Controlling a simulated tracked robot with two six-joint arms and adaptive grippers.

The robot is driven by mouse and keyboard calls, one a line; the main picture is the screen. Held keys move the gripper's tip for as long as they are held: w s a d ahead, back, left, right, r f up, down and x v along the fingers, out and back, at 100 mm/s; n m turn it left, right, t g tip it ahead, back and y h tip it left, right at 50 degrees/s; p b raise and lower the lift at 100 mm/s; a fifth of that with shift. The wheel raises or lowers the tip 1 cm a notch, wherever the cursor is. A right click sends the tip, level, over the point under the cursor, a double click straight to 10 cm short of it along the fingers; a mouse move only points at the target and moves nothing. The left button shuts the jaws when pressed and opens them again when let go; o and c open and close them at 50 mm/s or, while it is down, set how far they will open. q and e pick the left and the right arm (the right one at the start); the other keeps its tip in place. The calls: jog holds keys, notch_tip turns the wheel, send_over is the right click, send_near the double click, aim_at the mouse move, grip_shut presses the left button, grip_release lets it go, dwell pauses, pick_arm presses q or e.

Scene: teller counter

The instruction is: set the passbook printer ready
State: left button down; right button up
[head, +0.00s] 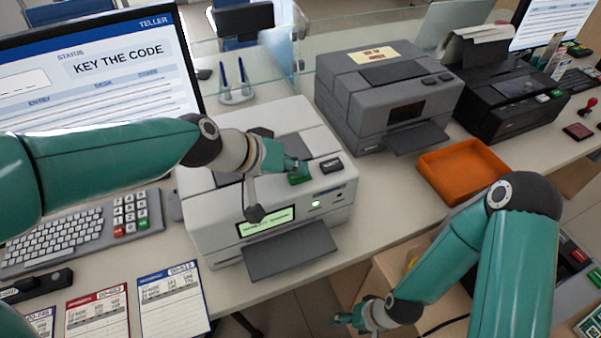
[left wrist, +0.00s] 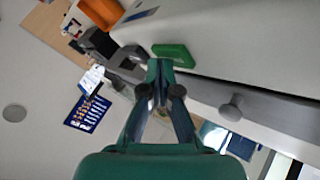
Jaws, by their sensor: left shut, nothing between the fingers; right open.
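The light grey passbook printer (head: 215,220) stands on the counter with a dark tray (head: 290,249) folded out in front. Its small display (head: 266,222) is lit green with text too small to read, and a green light (head: 316,204) glows beside it. On its top are a green button (head: 300,180) and a dark button (head: 331,166). My left gripper (head: 294,168) is shut and empty at the green button; I cannot tell if it touches. The left wrist view shows the green button (left wrist: 175,55) just beyond the fingertips (left wrist: 160,68). My right gripper (head: 352,318) is open, low at the front.
A monitor (head: 110,65) reads "KEY THE CODE". A keyboard (head: 55,236), a keypad (head: 130,214) and printed cards (head: 172,300) lie at left. A darker grey printer (head: 385,90), an orange tray (head: 462,168) and a black printer (head: 515,95) stand to the right.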

aim_at(296, 177)
pick_arm(q)
jog(key=shift+r, duration=0.15)
jog(key=shift+r+p, duration=0.7)
jog(key=shift+r, duration=0.05)
notch_tip(296, 177, up, 5)
jog(key=p, duration=0.4)
dwell(0.9)
jog(key=shift+s, duration=0.1)
